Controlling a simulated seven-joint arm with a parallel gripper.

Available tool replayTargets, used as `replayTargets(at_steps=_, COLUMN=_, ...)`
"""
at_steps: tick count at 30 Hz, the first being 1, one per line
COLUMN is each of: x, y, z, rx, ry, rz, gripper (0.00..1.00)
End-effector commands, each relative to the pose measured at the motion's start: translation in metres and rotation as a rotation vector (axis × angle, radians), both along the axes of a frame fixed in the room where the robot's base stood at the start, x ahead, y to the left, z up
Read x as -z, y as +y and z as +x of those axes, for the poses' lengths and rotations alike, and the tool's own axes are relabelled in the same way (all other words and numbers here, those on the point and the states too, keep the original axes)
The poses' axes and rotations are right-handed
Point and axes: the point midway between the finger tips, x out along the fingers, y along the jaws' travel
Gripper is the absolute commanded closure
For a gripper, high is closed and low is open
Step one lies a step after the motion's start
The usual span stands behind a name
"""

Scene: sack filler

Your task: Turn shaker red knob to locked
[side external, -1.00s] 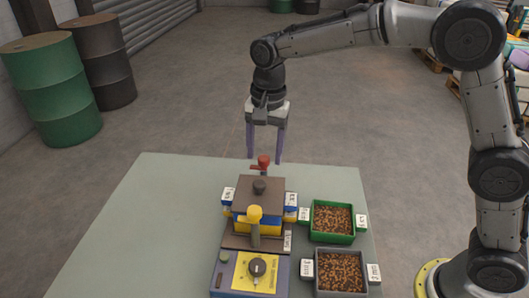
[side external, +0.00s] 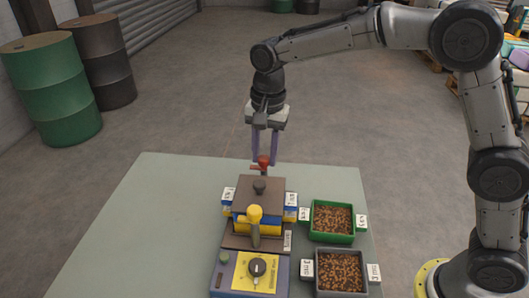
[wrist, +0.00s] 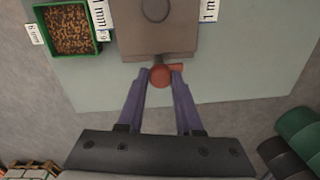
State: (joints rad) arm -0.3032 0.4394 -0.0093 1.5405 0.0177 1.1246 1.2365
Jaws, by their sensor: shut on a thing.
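The shaker (side external: 258,200) stands on the table with a brown lid and stacked blue and yellow layers. Its red knob (side external: 263,162) is at the far edge, behind the lid. My gripper (side external: 264,164) points down with its purple fingers on either side of the red knob, shut on it. In the wrist view the fingertips (wrist: 160,72) flank the round red knob (wrist: 160,76), and a short red part juts to the right from it. I cannot read any locked mark. A yellow knob (side external: 254,214) stands at the near side.
A green bin (side external: 313,238) and a grey bin (side external: 317,289) of brown pieces sit to the right of the shaker. A yellow panel with a black dial (side external: 257,267) is in front. The table's left part (side external: 165,215) is clear.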

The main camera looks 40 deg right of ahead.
Motion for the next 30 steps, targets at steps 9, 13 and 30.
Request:
replayTargets(at_steps=9, x=-0.0011, y=0.0, z=0.0003, rx=-0.092, ry=-0.002, rz=0.001, gripper=1.0)
replayTargets(at_steps=13, x=-0.0014, y=-0.0002, z=0.0006, rx=-0.182, ry=-0.003, rz=0.001, gripper=1.0)
replayTargets(at_steps=30, x=-0.0015, y=0.0, z=0.0013, rx=-0.713, ry=-0.003, rz=0.002, gripper=1.0)
